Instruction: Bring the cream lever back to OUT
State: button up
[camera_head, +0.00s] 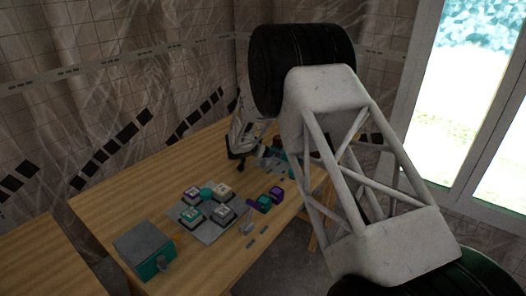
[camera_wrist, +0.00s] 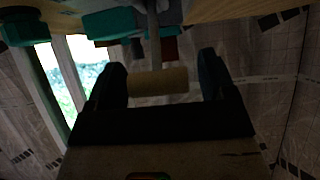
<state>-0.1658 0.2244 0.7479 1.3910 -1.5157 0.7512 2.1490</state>
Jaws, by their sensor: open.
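The cream lever's handle (camera_wrist: 157,82) is a short cream cylinder on the end of a grey stem (camera_wrist: 153,35) in the wrist view. My gripper (camera_wrist: 160,78) is open, with one dark finger on each side of the handle. Gaps show between the handle and both fingers. In the head view my gripper (camera_head: 240,162) is over the far end of the wooden table, beside a small cluster of teal and dark parts (camera_head: 275,158). I cannot make out the cream handle there, nor any OUT marking.
A grey plate (camera_head: 208,236) with several square buttons lies mid-table. Purple (camera_head: 277,193) and teal (camera_head: 264,204) blocks are beside it. A grey and teal box (camera_head: 146,250) stands at the near left. The table's (camera_head: 130,195) left part is clear. A tiled wall stands behind.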

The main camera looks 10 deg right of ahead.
jog(key=v, duration=0.7)
dwell(0.4)
jog(key=s+d+r+n+g+y, duration=0.1)
jog(key=s+d+r, duration=0.2)
jog(key=s+r, duration=0.45)
jog(key=s+d+r+n+g, duration=0.15)
jog(key=s+d+r, duration=0.3)
jog(key=s, duration=0.65)
jog(key=s+d+r+n+g+y, duration=0.1)
jog(key=s+d+r+g, duration=0.15)
jog(key=s+r, duration=0.55)
jog(key=s+a+n+y, duration=0.2)
jog(key=s+n+y, duration=0.3)
jog(key=s, duration=2.9)
jog(key=shift+s+r+y, duration=0.2)
jog(key=shift+s+y, duration=0.15)
jog(key=shift+y, duration=0.15)
